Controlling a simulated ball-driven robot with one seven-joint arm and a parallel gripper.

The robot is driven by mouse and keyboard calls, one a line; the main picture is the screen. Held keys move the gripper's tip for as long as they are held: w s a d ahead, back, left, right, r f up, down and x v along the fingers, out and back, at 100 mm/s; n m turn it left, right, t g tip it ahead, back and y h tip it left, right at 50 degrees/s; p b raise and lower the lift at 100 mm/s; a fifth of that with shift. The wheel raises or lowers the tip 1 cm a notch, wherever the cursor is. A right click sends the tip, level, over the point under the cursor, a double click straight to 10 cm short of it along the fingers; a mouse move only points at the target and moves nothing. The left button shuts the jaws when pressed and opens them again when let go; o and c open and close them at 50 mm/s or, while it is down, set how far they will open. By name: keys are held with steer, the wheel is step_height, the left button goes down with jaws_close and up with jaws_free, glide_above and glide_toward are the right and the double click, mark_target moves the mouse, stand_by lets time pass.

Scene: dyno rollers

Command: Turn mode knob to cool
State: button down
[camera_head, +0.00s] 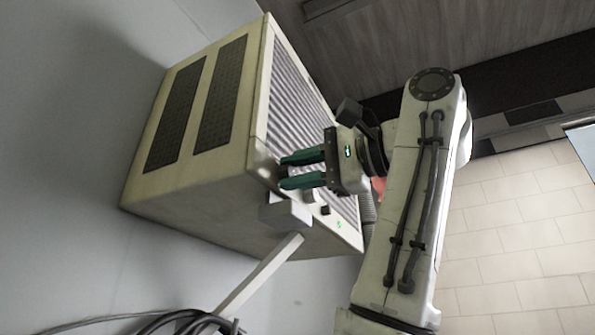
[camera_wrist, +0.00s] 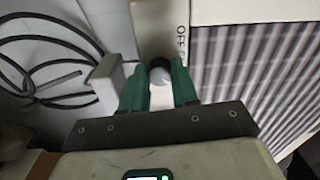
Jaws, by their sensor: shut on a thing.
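A beige box-shaped air conditioner (camera_head: 190,185) with a slatted front grille stands tilted in the head view. Its front panel and grille (camera_wrist: 260,75) fill the upper right of the wrist view. My gripper (camera_head: 284,172) reaches in from the right at the panel beside the grille. In the wrist view its green fingers (camera_wrist: 158,66) sit on both sides of a small round knob (camera_wrist: 160,76), shut on it. The letters "OFF" are printed just above and right of the knob. The knob's pointer direction cannot be made out, nor any "cool" label. In the head view the fingers largely hide the knob.
A grey wall is behind the unit. Tiled floor is at right.

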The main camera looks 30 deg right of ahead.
steer(key=shift+d, duration=0.1)
steer(key=c, duration=0.8)
jaws_free()
steer(key=shift+c, duration=0.2)
steer(key=b+v, duration=0.5)
steer(key=v, duration=0.5)
steer(key=shift+s+d+b, duration=0.15)
steer(key=shift+s+b, duration=0.15)
steer(key=shift+b, duration=0.05)
